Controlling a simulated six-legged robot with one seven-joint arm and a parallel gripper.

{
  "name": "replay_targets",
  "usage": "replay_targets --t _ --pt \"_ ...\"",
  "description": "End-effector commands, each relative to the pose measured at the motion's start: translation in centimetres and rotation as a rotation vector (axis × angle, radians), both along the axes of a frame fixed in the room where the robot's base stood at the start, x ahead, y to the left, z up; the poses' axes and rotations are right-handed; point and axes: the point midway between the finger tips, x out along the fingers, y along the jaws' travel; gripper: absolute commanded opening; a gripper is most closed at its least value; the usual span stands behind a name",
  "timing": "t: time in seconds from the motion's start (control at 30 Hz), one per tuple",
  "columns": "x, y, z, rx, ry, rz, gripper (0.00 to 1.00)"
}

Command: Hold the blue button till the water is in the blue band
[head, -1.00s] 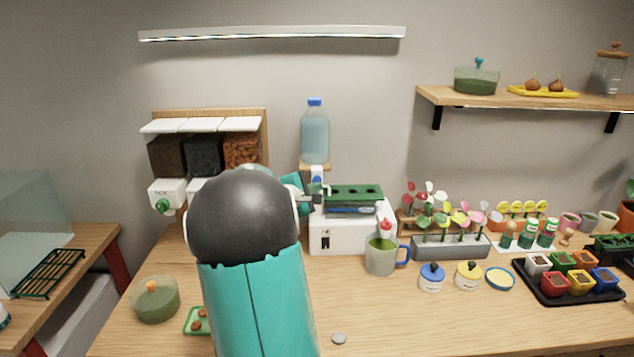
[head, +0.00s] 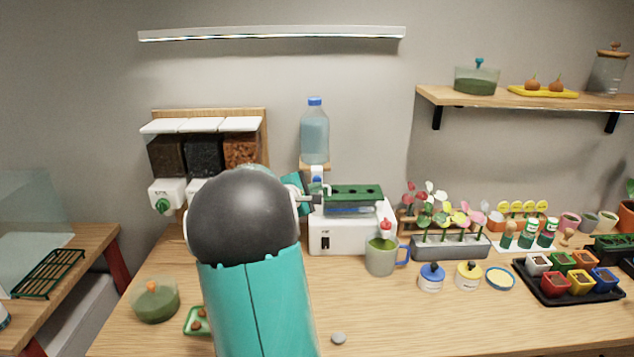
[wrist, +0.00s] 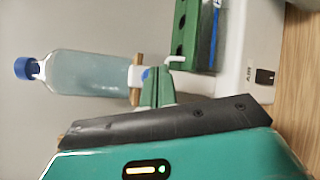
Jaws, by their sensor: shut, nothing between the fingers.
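The white dispenser (head: 350,238) stands on the table with a water bottle (head: 314,138) upright behind it. A tray with a green holed lid (head: 352,192) sits on top, and a blue strip (head: 352,210) shows below the lid. The blue button (head: 317,181) is a small blue spot on the white part under the bottle; it also shows in the wrist view (wrist: 146,74). My gripper (wrist: 158,82) is shut and empty, its tips right at the button. I cannot tell whether they touch it. The water level in the tray is too small to read.
My arm covers the middle left of the table. A grey flower planter (head: 450,247) is further right. Seed dispensers (head: 205,155) hang on the left. The front middle of the table is mostly clear.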

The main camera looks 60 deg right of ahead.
Motion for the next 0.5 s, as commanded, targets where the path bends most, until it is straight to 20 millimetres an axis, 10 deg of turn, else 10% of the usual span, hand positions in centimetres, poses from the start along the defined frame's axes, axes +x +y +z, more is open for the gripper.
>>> replay_targets --t 0.5 --pt "0.4 -0.74 -0.01 0.0 0.0 0.0 0.0"
